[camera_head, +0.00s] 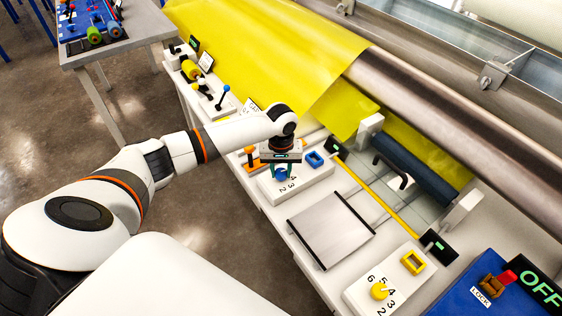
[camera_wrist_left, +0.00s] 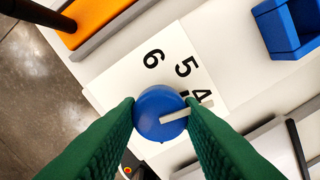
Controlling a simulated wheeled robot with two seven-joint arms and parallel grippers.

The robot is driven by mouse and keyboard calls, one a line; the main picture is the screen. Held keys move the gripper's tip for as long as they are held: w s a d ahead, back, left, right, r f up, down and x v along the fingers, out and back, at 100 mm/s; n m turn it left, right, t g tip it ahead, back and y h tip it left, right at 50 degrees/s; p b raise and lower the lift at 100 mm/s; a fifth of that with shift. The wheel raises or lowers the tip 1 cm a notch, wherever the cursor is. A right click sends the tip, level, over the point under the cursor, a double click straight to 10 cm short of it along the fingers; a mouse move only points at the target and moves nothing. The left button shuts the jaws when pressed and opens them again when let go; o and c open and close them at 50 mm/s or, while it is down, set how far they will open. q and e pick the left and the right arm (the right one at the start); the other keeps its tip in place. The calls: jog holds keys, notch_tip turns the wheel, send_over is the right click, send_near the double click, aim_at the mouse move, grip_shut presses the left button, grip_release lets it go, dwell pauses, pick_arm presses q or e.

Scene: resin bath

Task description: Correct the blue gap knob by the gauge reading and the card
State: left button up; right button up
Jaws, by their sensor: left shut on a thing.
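The blue gap knob (camera_head: 281,174) sits on a white dial plate (camera_head: 310,180) on the bench. In the left wrist view the blue knob (camera_wrist_left: 158,122) has a white pointer aimed to the right, close to the 4; the 5 and 6 also show. My left gripper (camera_head: 281,167) reaches down over the knob, and its green fingers (camera_wrist_left: 160,108) are shut on the knob's two sides. A small dark gauge (camera_head: 334,145) with a green display stands beyond the knob; its reading is too small to tell. A white card (camera_head: 250,106) lies behind my wrist, its text unreadable.
A blue square frame (camera_head: 314,159) is beside the knob. A yellow knob (camera_head: 379,291), yellow square frame (camera_head: 413,262) and second dark gauge (camera_head: 436,243) are at the right. A grey plate (camera_head: 330,229) lies between. Yellow sheet (camera_head: 270,45) and rollers (camera_head: 450,112) run behind.

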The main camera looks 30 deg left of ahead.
pick_arm(q)
jog(key=n+p, duration=0.3)
jog(key=p, duration=0.1)
jog(key=n+p, duration=0.3)
jog(key=p, duration=0.1)
jog(key=n+p, duration=0.3)
jog(key=p, duration=0.1)
jog(key=shift+d+r, duration=0.1)
jog(key=shift+r, duration=0.15)
jog(key=n+p, duration=0.3)
jog(key=shift+f+n, duration=0.1)
jog(key=shift+n, duration=0.2)
jog(key=shift+f+n+p, duration=0.1)
jog(key=shift+n+p, duration=0.55)
jog(key=shift+n, duration=0.85)
jog(key=o, duration=1)
jog(key=shift+c, duration=0.2)
